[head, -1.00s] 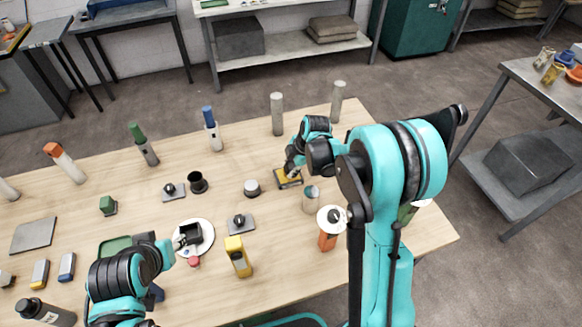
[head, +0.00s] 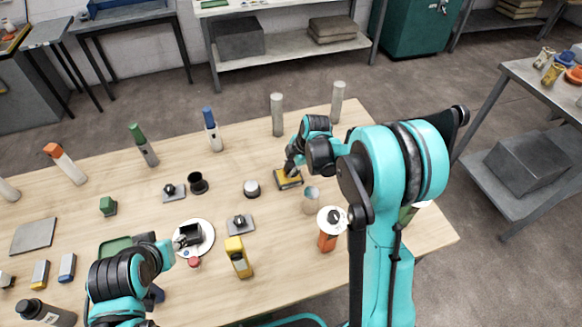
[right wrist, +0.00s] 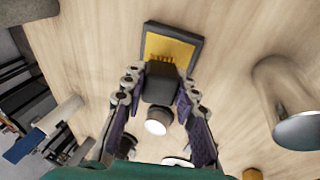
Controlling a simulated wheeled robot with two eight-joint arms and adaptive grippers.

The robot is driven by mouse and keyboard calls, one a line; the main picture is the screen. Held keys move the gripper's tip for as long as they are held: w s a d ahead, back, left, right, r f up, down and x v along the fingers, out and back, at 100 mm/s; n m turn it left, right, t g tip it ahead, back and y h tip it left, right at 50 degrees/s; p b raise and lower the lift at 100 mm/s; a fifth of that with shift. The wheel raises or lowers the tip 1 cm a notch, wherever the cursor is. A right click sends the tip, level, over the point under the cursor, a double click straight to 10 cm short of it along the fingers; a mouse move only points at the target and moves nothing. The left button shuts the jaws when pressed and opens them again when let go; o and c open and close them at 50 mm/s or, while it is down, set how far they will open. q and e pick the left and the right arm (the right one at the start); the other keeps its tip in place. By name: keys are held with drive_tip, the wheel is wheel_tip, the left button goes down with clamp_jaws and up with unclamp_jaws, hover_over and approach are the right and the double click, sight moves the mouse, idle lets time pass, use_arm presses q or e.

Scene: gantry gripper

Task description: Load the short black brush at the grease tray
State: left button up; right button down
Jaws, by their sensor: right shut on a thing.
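The grease tray (head: 289,179) is a small dark-rimmed tray with a yellow inside, lying on the wooden table right of the middle. It also shows at the top of the right wrist view (right wrist: 194,45). My right gripper (head: 291,169) is right above it, pointing down. The brush's far end is over the yellow; contact is hard to tell. My left gripper (head: 168,255) is near a white round plate, its fingers unclear.
Two tall grey posts (head: 277,115) stand behind. The white plate (head: 206,238) holds small items.

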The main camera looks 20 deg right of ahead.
sight(291, 164)
drive_tip(key=shift+r+p, duration=1.95)
drive_tip(key=shift+r, duration=1.3)
